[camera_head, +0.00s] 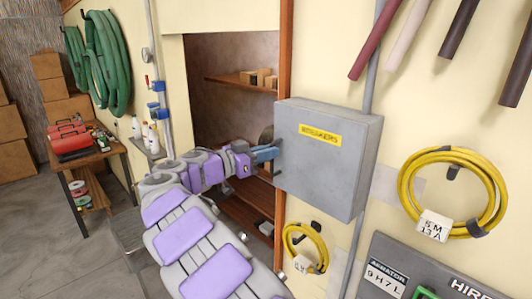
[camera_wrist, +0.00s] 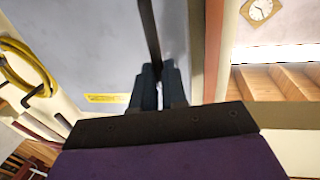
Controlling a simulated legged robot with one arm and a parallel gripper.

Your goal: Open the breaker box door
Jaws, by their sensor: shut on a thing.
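The grey breaker box (camera_head: 340,165) hangs on the cream wall, with a yellow "BREAKERS" label (camera_head: 320,134) on its front. Its door looks shut, with no gap that I can make out. My gripper (camera_head: 270,155) is at the left edge of the box front. In the wrist view, my gripper's dark blue fingers (camera_wrist: 159,72) are closed around a dark bar (camera_wrist: 149,35), which looks like the door handle. The grey door face (camera_wrist: 85,50) and the label (camera_wrist: 105,98) lie left of the fingers. The handle is mostly hidden in the head view.
A wooden-framed alcove with shelves (camera_head: 245,86) opens left of the box. Yellow cable coils hang below the box (camera_head: 290,236) and to its right (camera_head: 404,187). A grey sign panel (camera_head: 380,250) is lower right. A workbench (camera_head: 85,157) stands far left, beside open floor.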

